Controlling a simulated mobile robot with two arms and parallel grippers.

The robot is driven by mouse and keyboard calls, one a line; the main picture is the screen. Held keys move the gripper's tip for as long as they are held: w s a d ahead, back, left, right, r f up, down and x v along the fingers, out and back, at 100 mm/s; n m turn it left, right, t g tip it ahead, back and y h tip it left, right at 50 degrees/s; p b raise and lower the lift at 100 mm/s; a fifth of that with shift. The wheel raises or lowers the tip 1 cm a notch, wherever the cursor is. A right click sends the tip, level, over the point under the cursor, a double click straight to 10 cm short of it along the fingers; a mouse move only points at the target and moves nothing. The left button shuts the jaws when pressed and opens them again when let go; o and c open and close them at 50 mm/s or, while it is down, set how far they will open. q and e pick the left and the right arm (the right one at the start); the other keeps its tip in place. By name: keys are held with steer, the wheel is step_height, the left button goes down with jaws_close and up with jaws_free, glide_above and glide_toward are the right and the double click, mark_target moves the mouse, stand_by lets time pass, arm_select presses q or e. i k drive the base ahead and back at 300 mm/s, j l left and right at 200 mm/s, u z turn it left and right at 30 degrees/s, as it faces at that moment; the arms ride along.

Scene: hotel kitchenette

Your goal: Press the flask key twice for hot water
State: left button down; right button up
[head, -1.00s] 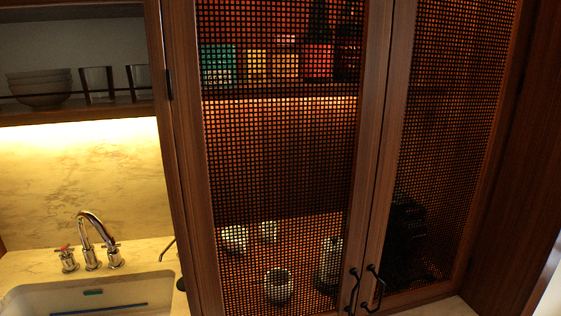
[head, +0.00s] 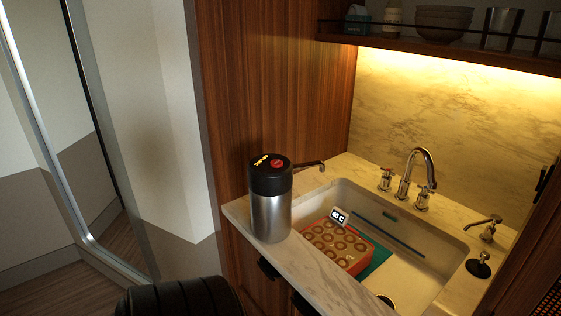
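The flask (head: 270,215) is a brushed-steel cylinder with a black lid. It stands upright on the marble counter at the front left corner of the sink. A round red key (head: 277,163) and pale markings (head: 262,159) show on top of the lid. The markings are too small to read. Neither of my grippers is in the head view.
The sink (head: 420,265) lies right of the flask, with an orange box with round holes (head: 335,246) and a small display showing digits (head: 339,217) in it. A faucet (head: 415,170) stands behind. A black ribbed rounded thing (head: 180,298) is at bottom left.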

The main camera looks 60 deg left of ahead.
mark_target(275, 163)
steer(key=u, duration=2.05)
